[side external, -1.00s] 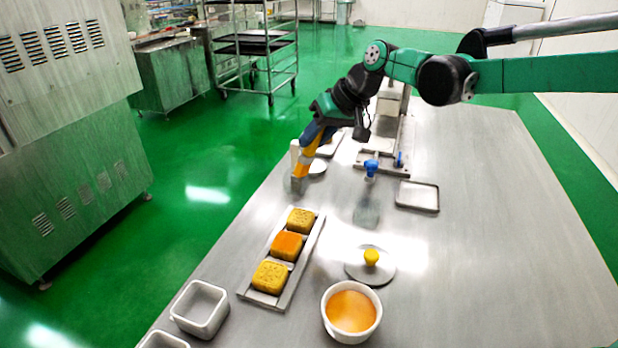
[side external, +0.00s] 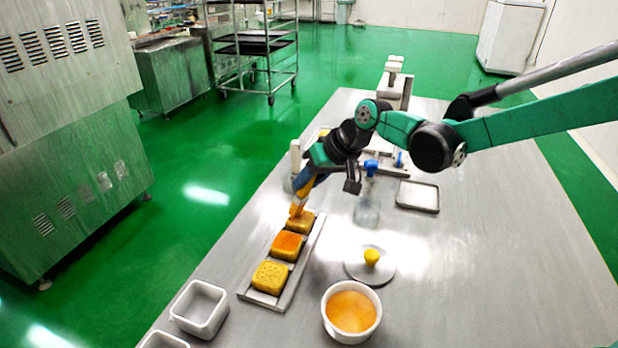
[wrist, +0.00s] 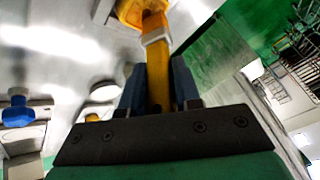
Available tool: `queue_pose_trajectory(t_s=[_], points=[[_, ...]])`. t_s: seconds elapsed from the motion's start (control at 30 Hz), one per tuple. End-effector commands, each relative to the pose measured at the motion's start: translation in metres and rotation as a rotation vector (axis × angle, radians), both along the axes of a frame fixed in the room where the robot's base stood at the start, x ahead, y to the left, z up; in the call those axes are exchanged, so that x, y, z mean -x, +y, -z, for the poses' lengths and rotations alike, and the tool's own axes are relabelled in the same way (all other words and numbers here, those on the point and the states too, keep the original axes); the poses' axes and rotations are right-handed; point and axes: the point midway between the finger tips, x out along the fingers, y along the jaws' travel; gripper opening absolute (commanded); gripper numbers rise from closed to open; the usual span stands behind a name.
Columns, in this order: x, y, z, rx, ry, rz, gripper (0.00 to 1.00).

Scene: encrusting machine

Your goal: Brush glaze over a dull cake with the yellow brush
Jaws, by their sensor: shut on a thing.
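Three square cakes sit in a row on a long metal tray (side external: 303,268). The middle cake (side external: 287,246) has a shiny orange top. The near cake (side external: 270,278) is dull yellow-brown. The far cake (side external: 306,226) is partly hidden by the yellow brush (side external: 297,208). My gripper (side external: 303,188), with blue fingers, is shut on the brush and tilted above the far cake. The brush tip is at that cake's top; I cannot tell if it touches. In the wrist view the yellow handle (wrist: 157,62) runs up between the fingers. A white bowl (side external: 351,312) holds orange glaze.
A round metal lid (side external: 369,266) with a yellow knob lies behind the bowl. A blue-topped bottle (side external: 368,200) and a small tray (side external: 417,196) stand to the right. A square white container (side external: 200,308) is at the front left. The right of the table is clear.

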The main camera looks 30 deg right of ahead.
Motion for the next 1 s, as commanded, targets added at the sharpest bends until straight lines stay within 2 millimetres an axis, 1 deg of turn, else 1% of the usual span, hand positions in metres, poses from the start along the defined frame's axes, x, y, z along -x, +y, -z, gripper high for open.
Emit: queue_pose_trajectory(t_s=[0.33,0.87,1.0], points=[[0.023,0.023,0.000,0.002,0.000,-0.003,0.00],[-0.013,-0.013,0.000,0.001,0.001,0.003,0.00],[-0.022,-0.022,0.004,-0.001,0.001,0.003,0.00]])
